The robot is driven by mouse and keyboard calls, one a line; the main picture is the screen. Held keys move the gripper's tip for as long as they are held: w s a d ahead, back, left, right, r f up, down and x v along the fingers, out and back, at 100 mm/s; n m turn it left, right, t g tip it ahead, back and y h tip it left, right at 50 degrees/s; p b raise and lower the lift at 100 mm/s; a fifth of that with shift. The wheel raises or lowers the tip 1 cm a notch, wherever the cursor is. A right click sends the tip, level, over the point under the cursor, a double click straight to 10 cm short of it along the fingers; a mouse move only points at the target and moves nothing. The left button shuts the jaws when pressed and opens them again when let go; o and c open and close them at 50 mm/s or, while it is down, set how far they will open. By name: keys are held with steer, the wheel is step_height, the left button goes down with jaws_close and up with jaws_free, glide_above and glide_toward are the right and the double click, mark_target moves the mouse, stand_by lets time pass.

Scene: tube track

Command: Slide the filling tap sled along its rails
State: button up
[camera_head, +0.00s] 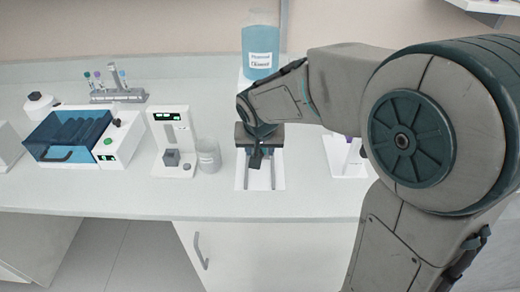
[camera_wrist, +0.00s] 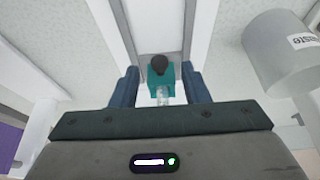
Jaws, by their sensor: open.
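The filling tap sled (camera_wrist: 160,77) is a teal block with a dark round knob, seen in the wrist view between two pale rails (camera_wrist: 200,30). A small clear piece shows on its near side. My gripper (camera_wrist: 159,70) is open, with one dark blue finger on each side of the sled; I cannot tell whether either finger touches it. In the head view my gripper (camera_head: 255,160) points down over the white track (camera_head: 241,181) and hides most of the sled. The near part of the rails shows below it.
A beaker (camera_head: 208,155) stands just left of the track; its "waste" label shows in the wrist view (camera_wrist: 285,52). A white device (camera_head: 172,130) is farther left. A large blue bottle (camera_head: 261,50) stands behind. A white stand (camera_head: 346,155) is to the right. The front counter strip is clear.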

steer(key=shift+x, duration=0.85)
steer(key=shift+c, duration=0.3)
